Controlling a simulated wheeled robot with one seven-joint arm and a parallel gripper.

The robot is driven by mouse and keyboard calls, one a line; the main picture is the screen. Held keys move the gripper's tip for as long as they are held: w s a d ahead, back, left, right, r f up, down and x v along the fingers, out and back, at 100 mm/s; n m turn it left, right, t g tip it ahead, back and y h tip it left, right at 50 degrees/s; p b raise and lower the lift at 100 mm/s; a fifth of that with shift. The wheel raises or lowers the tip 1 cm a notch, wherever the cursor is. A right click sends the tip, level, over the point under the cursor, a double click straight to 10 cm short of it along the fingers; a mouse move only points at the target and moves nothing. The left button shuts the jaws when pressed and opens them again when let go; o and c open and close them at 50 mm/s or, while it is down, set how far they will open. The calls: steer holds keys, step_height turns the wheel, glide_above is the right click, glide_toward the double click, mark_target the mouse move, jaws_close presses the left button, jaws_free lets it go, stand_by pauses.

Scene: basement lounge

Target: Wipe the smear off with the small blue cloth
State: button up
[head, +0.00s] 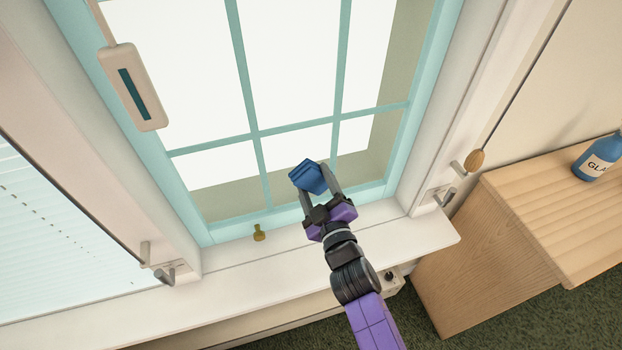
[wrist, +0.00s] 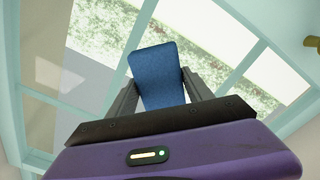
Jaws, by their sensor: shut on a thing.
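My gripper (head: 322,192) is shut on the small blue cloth (head: 308,177), a folded blue pad held between the two grey fingers. The cloth also shows in the wrist view (wrist: 157,76), where it sticks out past the fingertips. In the head view the cloth is in front of the lower panes of the window (head: 255,132), near a teal glazing bar. I cannot tell whether it touches the glass. I cannot make out a smear in either view; it may be hidden behind the cloth or too faint.
A white sill (head: 270,262) runs below the window, with a brass window catch (head: 259,233) above it. A wooden cabinet (head: 450,265) stands at the right with a blue bottle (head: 597,158) on it. A beige tag with a dark stripe (head: 133,88) hangs at the upper left.

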mark_target(295, 186)
steer(key=shift+w+d+r+p, duration=0.15)
steer(key=shift+d+p, duration=0.4)
steer(key=shift+p, duration=0.3)
steer(key=shift+w+d+r+p, duration=0.1)
steer(key=shift+w+d+p, duration=0.05)
steer(key=shift+d+p, duration=0.55)
steer(key=shift+d+f+p, duration=0.15)
steer(key=shift+d+p, duration=0.1)
steer(key=shift+p, duration=0.3)
steer(key=shift+w, duration=0.1)
steer(key=shift+a+f, duration=0.1)
